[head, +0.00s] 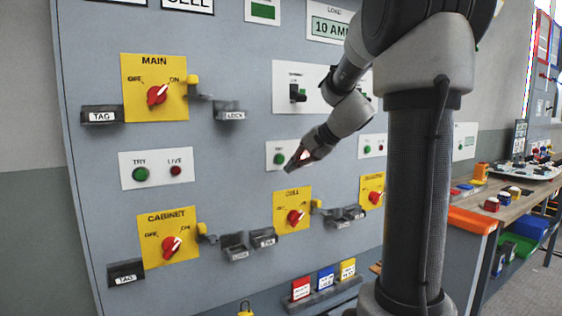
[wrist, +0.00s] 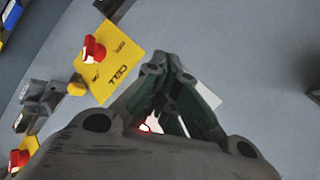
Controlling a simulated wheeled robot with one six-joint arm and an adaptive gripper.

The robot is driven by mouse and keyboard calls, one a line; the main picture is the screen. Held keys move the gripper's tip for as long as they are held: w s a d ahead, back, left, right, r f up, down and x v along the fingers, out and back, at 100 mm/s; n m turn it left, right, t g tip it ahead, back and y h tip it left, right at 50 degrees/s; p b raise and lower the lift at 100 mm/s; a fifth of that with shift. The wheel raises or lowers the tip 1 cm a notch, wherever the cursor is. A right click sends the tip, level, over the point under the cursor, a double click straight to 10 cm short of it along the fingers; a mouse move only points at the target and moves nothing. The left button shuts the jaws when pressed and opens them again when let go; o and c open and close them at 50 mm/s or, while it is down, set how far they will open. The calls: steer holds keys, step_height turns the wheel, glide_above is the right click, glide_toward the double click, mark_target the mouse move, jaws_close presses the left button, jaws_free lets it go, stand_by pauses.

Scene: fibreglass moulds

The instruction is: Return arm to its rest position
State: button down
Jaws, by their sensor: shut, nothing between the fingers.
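My gripper (head: 295,161) is at the end of my arm, in front of the grey panel (head: 237,60). It is shut with nothing held. In the head view it overlaps a small white plate with a green TRY button (head: 278,159), above the yellow CELL plate (head: 284,209) and its red switch (head: 295,217). In the wrist view the closed fingers (wrist: 157,72) point at the panel, beside the CELL plate (wrist: 115,75) with its red knob (wrist: 94,49). I cannot tell whether the fingertips touch the panel.
The yellow MAIN plate (head: 134,99) and CABINET plate (head: 155,254) are on the panel's left. Grey holders such as the LOCK holder (head: 230,111) stick out from it. Coloured tags (head: 326,279) stand in a low rack. A workbench (head: 478,197) with bins stands at right.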

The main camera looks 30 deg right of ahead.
stand_by(0.3)
steer(key=s+a+f+n+g+h, duration=0.1)
steer(key=s+a+f+n, duration=0.1)
steer(key=s, duration=0.7)
steer(key=s+a+f+n+g+h, duration=0.1)
steer(key=s+n, duration=0.4)
steer(key=s, duration=0.5)
steer(key=s+a+f+n+g+h, duration=0.2)
steer(key=s+f, duration=0.3)
steer(key=s, duration=0.4)
steer(key=shift+s+a+n, duration=0.35)
steer(key=shift+a+n, duration=0.25)
steer(key=shift+n, duration=0.2)
steer(key=shift+f, duration=0.1)
